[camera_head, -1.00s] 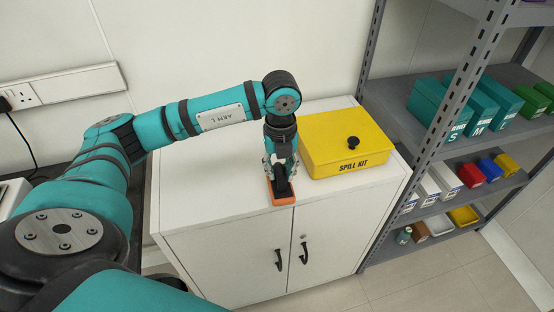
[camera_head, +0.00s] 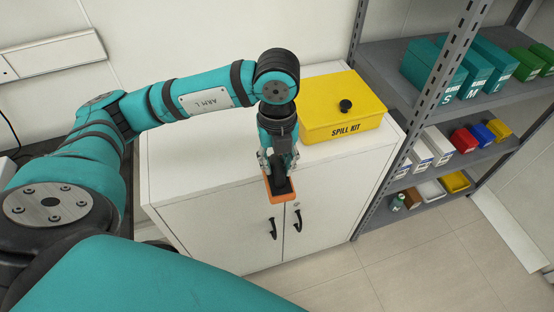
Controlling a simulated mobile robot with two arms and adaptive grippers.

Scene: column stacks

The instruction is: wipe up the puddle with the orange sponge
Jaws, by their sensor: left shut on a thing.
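The orange sponge (camera_head: 281,198) is in my left gripper (camera_head: 278,180), near the front edge of the white cabinet (camera_head: 200,165). The gripper points down and is shut on it. The sponge's front end overlaps the cabinet's door front in the picture. I cannot tell whether it touches the cabinet or hangs above it. The gripper hides much of the sponge's top. I see no puddle in this view. My right gripper is not in view.
A yellow spill kit box (camera_head: 325,120) with a black knob stands on the cabinet to the right of the gripper. A grey shelf rack (camera_head: 432,112) with several boxes and bins stands further right. The cabinet top left of the gripper is bare. Floor tiles (camera_head: 405,260) in front are clear.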

